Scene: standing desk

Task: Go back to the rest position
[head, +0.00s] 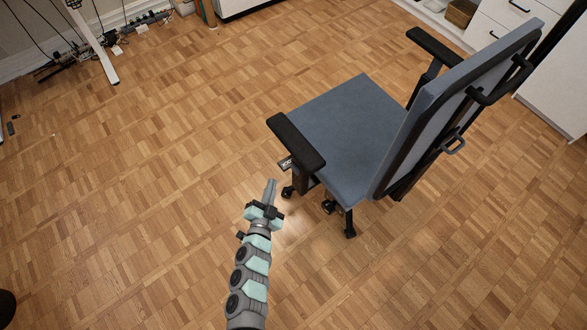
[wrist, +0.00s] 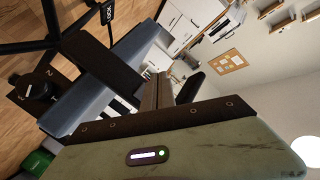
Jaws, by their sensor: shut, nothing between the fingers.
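My gripper (head: 270,192) is at the end of my arm in the lower middle of the head view. Its fingers are shut together and hold nothing. It points up in the picture, to the left of the office chair and apart from the armrest as far as I can tell. In the wrist view my gripper (wrist: 160,92) fills the lower middle, its fingers dark and close together.
A blue-grey office chair (head: 345,125) with black armrests stands right of my gripper. White drawers (head: 500,22) stand at the top right. Cables (head: 75,60) lie by the wall at the top left.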

